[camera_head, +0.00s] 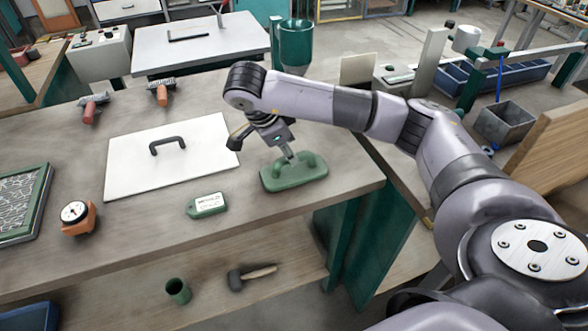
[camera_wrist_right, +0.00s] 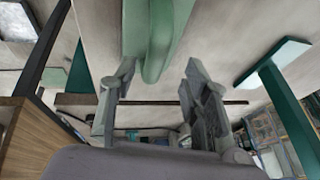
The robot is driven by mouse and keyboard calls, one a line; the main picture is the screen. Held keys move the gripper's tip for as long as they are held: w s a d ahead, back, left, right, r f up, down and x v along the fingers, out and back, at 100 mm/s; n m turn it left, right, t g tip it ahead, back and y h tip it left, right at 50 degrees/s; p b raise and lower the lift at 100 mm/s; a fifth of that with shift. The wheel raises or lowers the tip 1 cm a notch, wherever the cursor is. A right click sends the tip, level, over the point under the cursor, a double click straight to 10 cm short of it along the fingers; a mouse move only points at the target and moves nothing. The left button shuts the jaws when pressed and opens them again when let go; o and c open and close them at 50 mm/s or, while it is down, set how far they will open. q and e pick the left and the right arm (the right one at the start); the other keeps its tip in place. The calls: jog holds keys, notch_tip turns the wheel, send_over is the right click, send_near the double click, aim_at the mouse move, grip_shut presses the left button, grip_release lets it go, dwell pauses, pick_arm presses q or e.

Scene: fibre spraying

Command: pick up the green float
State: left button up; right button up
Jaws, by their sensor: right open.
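The green float (camera_head: 294,174) lies flat on the workbench near its right end, with its handle on top. My right gripper (camera_head: 288,155) is directly over it, pointing down at the handle. In the right wrist view the two fingers (camera_wrist_right: 150,100) are spread apart. The green float (camera_wrist_right: 152,35) shows at the top of that view, its handle partly beyond the fingertips. I cannot tell whether a finger touches it. My left gripper is in neither view.
A white board with a black handle (camera_head: 190,165) lies left of the float. A hammer (camera_head: 252,275) and green cup (camera_head: 178,291) are on the lower shelf.

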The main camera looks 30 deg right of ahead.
jog(key=shift+s+x, duration=0.15)
jog(key=shift+x, duration=1.05)
jog(key=shift+s+x, duration=0.15)
jog(key=shift+x, duration=1)
jog(key=shift+d, duration=0.1)
grip_shut()
